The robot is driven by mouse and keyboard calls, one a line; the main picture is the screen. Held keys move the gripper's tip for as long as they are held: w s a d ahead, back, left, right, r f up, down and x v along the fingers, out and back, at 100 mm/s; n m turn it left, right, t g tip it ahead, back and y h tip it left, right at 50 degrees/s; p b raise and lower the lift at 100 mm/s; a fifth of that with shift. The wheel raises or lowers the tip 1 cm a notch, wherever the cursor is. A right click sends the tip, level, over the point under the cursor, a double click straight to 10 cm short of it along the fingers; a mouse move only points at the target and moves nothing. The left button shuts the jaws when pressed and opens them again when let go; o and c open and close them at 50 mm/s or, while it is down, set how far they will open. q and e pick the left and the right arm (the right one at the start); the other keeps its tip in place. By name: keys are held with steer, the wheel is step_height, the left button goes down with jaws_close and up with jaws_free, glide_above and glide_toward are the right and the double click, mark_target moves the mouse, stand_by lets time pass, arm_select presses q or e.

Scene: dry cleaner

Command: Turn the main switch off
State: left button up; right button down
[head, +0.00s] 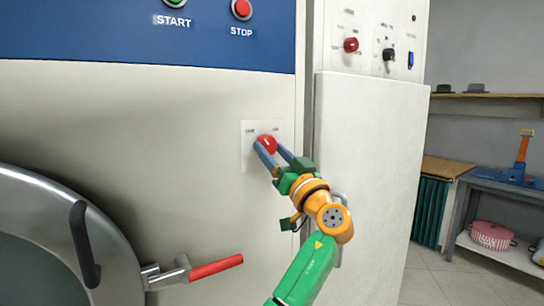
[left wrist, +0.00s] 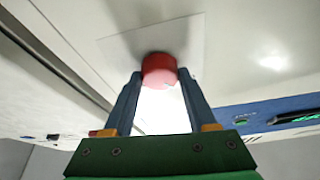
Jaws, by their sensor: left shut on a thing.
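A red rotary knob (head: 267,142) sits on a small white plate (head: 249,158) on the machine's pale front. I take it to be the main switch; the labels beside it are too small to read. My left gripper (head: 269,151) has its two blue fingers closed on the knob's sides. The left wrist view shows the red knob (left wrist: 159,66) between the fingertips of the left gripper (left wrist: 160,79). A short pale mark shows on the knob's face in the head view, but its exact setting cannot be told. My right gripper is not in view.
A red-handled lever (head: 215,267) and a round metal door (head: 95,225) are at lower left. START (head: 174,2) and STOP (head: 241,9) buttons are above. Another red knob (head: 351,44) and a black knob (head: 388,54) are at upper right. Shelves stand far right.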

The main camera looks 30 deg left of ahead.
arm_select(q)
steer(key=shift+r+n+g+y, duration=0.15)
steer(key=shift+n+g+y, duration=0.25)
steer(key=shift+n, duration=0.8)
steer(key=shift+w+n+g+p, duration=0.1)
steer(key=shift+n+g+p, duration=0.2)
steer(key=o, duration=1.4)
steer(key=shift+c, duration=0.2)
steer(key=shift+f, duration=0.25)
steer(key=b+v, duration=0.3)
steer(key=v, duration=0.4)
